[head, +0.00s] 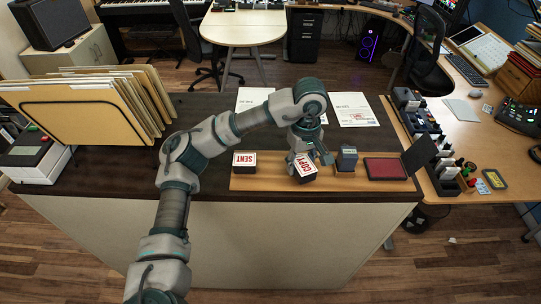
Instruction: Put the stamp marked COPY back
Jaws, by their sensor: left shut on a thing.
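The COPY stamp (305,168), a dark block with a white label and red letters, is at the middle of the wooden tray (265,184). My left gripper (302,155) is shut on it from behind. The stamp looks turned at an angle to the tray; I cannot tell whether it touches the tray. The SENT stamp (244,159) stands to its left on the tray. Another stamp (347,159), with a bluish-grey top, stands to its right. My right gripper is out of view.
An open red ink pad (385,168) with a dark lid (418,154) lies at the tray's right end. Papers (354,109) lie behind the tray. A rack of folders (90,110) fills the counter's left. Several stamps and small items (440,160) line the right desk.

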